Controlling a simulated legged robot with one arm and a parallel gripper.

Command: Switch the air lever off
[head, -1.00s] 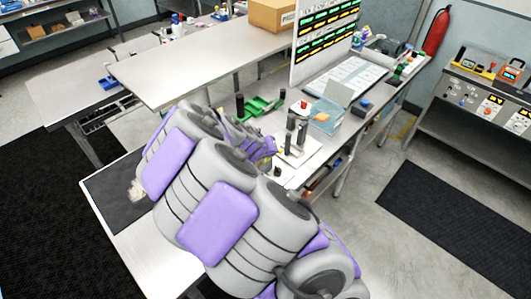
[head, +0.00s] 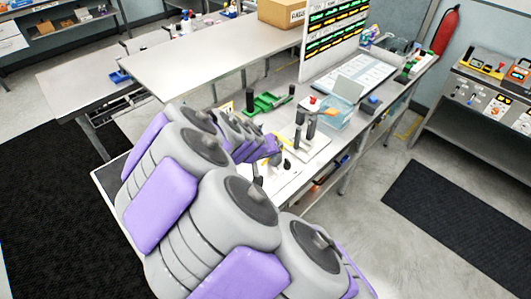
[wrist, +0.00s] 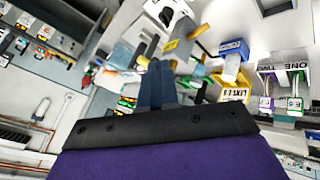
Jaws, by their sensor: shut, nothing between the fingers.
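My gripper (wrist: 157,72) is shut and empty; its dark fingers point up the middle of the wrist view. In the head view the gripper end (head: 268,150) is small and partly hidden by my own arm. It is beside a white plate (head: 313,142) with dark upright posts (head: 304,125).
A blue block (wrist: 234,48) and a yellow labelled block (wrist: 234,94) sit to the right in the wrist view. Dark mats lie on the floor.

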